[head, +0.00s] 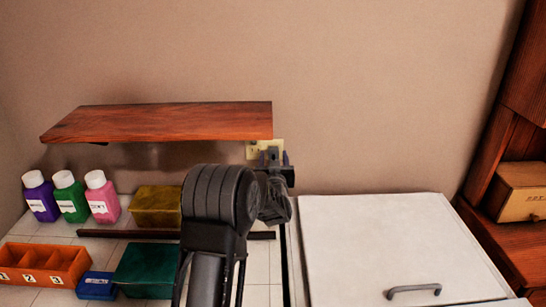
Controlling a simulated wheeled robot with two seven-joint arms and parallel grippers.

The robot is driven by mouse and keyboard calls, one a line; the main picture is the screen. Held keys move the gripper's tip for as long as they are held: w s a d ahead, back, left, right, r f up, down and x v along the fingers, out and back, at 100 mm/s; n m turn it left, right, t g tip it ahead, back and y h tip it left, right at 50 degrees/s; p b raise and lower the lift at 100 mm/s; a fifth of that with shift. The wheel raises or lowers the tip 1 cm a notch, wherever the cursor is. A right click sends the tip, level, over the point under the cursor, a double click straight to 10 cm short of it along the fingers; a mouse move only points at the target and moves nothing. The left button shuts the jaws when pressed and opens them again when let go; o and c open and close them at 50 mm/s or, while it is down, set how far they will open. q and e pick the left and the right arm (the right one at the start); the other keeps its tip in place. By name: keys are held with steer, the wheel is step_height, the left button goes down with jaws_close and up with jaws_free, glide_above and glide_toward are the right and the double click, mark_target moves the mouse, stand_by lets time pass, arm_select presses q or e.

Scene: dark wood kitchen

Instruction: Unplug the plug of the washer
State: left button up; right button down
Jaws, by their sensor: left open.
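No plug can be made out clearly; the dark wrist and fingers cover that spot. Whether the fingers touch anything there, I cannot tell. A white appliance (375,235), likely the washer, with a grey handle (414,290), stands to the right. My right gripper is not in view.
The wooden shelf (165,121) juts from the wall left of the outlet. Below it on white tiles are several labelled bottles (71,197), a yellow box (156,206), a green box (146,268), a blue box (96,285) and an orange tray (45,262). Wooden cabinetry (505,145) borders the right.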

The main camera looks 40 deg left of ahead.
mark_target(274, 156)
arm_select(q)
steer(key=shift+w+a, duration=0.45)
steer(key=shift+w, duration=0.05)
steer(key=shift+b, duration=0.85)
stand_by(0.7)
steer(key=shift+c, duration=0.4)
jaws_close()
stand_by(0.6)
steer(key=shift+b+v, duration=0.4)
steer(key=shift+v, duration=2.6)
